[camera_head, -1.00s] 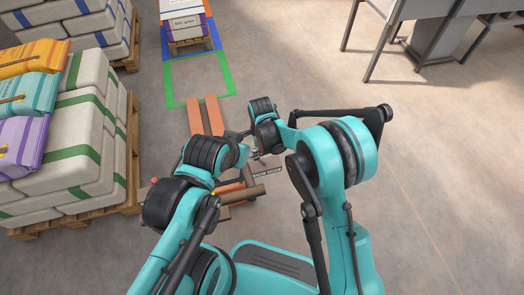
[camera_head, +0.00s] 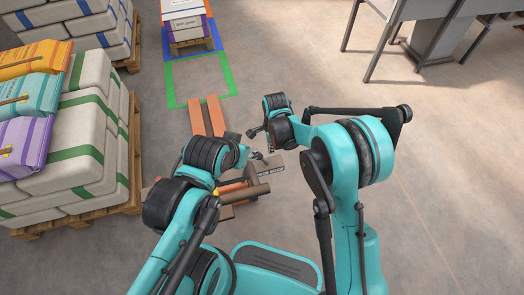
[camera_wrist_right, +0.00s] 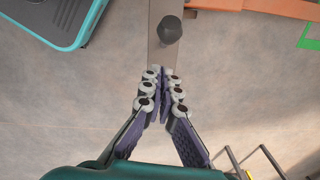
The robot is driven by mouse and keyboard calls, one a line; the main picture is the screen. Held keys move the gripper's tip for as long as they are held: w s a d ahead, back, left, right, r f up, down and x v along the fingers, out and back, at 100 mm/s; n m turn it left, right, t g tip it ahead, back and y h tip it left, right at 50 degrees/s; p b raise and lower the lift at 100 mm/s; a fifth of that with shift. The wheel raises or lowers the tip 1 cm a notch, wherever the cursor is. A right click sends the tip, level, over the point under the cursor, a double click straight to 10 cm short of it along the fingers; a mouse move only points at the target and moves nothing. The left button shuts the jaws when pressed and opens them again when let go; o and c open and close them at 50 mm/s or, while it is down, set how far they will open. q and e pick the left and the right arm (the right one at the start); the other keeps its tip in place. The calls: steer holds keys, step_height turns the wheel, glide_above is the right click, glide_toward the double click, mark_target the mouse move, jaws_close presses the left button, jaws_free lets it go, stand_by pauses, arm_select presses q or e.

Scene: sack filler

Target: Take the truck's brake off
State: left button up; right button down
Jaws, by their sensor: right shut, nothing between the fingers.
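The truck is an orange pallet truck; its two forks (camera_head: 207,115) point away from me in the head view. My arms hide much of its near end. A grey lettered plate (camera_head: 271,168) lies beside it; its lettering is too small to read. In the right wrist view a grey plate (camera_wrist_right: 157,52) carries a dark round knob (camera_wrist_right: 170,29). My right gripper (camera_wrist_right: 163,74) is shut and empty, with its tips over the plate's near end, short of the knob; I cannot tell whether they touch.
Pallets of stacked sacks (camera_head: 85,140) stand at the left. A green floor frame (camera_head: 235,83) lies beyond the forks, with a loaded pallet (camera_head: 190,35) on a blue mark behind it. Grey steel legs (camera_head: 375,55) stand at the upper right. The floor at right is clear.

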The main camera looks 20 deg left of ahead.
step_height(320, 180, up, 10)
steer(key=s+a+p, duration=0.1)
steer(key=a+p, duration=0.1)
steer(key=p, duration=0.1)
steer(key=shift+s+f, duration=0.15)
steer(key=shift+s, duration=0.25)
steer(key=s+d+r+n+t+y, duration=0.1)
steer(key=s+d+r+n+t, duration=0.15)
steer(key=d+r, duration=0.6)
steer(key=s+d+r+n+t, duration=0.1)
steer(key=d+r+n, duration=0.4)
steer(key=d, duration=0.7)
steer(key=s+d+r+n+t+h, duration=0.1)
steer(key=s+d+n, duration=0.4)
steer(key=s+d, duration=0.6)
steer(key=shift+d+r+t, duration=0.65)
steer(key=shift+d+t, duration=0.6)
